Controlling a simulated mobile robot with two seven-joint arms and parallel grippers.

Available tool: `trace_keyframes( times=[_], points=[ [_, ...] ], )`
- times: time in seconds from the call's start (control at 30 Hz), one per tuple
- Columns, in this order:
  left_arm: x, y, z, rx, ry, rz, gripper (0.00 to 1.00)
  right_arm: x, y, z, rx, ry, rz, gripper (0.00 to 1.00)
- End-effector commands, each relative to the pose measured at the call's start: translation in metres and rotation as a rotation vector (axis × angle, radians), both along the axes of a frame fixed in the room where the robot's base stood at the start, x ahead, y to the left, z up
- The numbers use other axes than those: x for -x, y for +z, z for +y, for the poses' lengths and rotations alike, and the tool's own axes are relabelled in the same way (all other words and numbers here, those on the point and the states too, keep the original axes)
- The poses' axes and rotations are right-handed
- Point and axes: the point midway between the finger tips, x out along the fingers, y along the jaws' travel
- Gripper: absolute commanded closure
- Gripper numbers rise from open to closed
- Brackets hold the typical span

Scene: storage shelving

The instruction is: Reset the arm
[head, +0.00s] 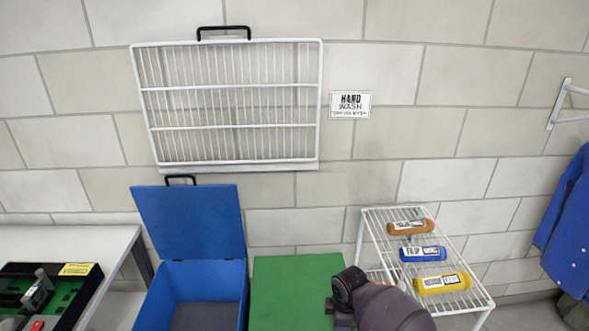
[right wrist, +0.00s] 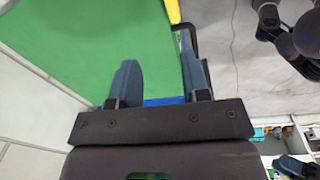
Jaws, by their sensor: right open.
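My right gripper (right wrist: 160,82) shows in the right wrist view, with its two blue-grey fingers apart and nothing visible between them. In the head view a dark part of my arm (head: 390,303) comes in at the bottom, right of the green panel (head: 297,285) and in front of the wire rack. The gripper jaws cannot be made out there. My left gripper does not show clearly in either view.
An open blue bin (head: 203,275) stands left of the green panel. A white wire rack (head: 470,302) holds orange, blue and yellow bottles. A white table (head: 95,240) with a black-and-green tray is at left. A wire grille (head: 235,165) hangs on the wall; a blue coat (head: 568,230) hangs at right.

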Motion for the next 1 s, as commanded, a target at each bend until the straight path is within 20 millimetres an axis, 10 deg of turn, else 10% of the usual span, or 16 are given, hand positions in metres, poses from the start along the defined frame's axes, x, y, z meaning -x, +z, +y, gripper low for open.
trace_keyframes(
  times=[0.23,0.43,1.0],
  points=[
    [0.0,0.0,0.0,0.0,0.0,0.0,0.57,-0.056,0.062,0.037,-0.213,-0.241,-0.34,0.57],
    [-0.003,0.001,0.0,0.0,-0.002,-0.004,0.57,-0.062,0.103,0.049,-0.471,-0.444,-0.546,0.57],
    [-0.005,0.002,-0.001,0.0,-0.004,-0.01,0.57,0.058,0.134,-0.045,-0.952,-0.938,-0.852,0.57]
  ],
)
